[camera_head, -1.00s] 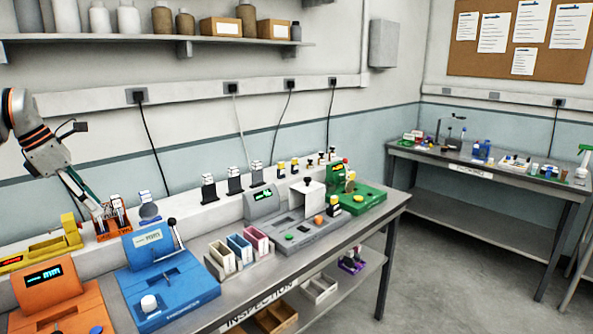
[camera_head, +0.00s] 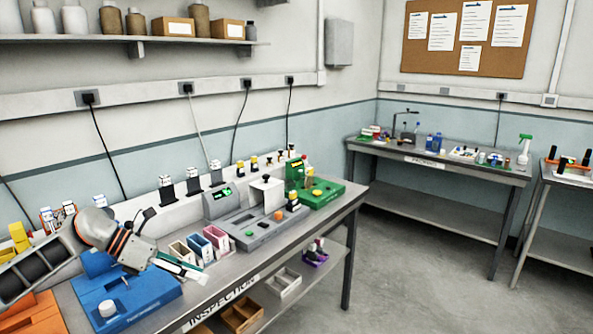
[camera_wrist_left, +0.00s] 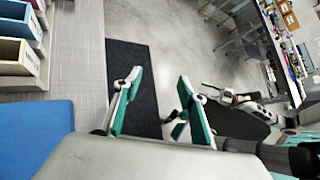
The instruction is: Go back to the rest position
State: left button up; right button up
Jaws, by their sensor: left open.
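My left gripper (camera_head: 190,268) is open and empty, above the front part of the inspection bench (camera_head: 225,287), beside the blue device (camera_head: 125,298). Its arm comes in from the left and covers part of that device. In the left wrist view the two teal-padded fingers (camera_wrist_left: 160,84) stand apart with only floor seen between them. What seems to be my right arm with its gripper (camera_wrist_left: 238,98) shows small at the right of that view; its jaws are too small to judge. My right gripper is not in the head view.
Pink, blue and cream bins (camera_head: 215,236) stand close behind the left gripper. A grey device (camera_head: 245,230) and a green one (camera_head: 318,194) are further right. An orange device (camera_head: 30,313) is at lower left. The floor (camera_head: 420,270) right of the bench is clear.

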pick_arm(q)
jog(key=s+d+f+n+t+h, duration=0.3)
jog(key=s+d+f+n+t, duration=0.1)
jog(key=d+n, duration=0.4)
jog(key=s+d+f+n+t+h, duration=0.2)
jog(key=s+d+f+n+t, duration=0.15)
jog(key=d+n, duration=0.45)
jog(key=s+a+f+n+y, duration=0.4)
jog(key=s+f+n, duration=0.4)
jog(key=s+a+f+n+y, duration=0.4)
jog(key=s+f+n+y, duration=0.1)
jog(key=s+f+n, duration=0.3)
jog(key=s+a+f+n+y, duration=0.4)
jog(key=s+f+n, duration=0.3)
jog(key=f+n, duration=0.2)
jog(key=shift+s+f, duration=0.4)
jog(key=shift+f, duration=0.3)
jog(key=c, duration=0.4)
jog(key=shift+a, duration=0.15)
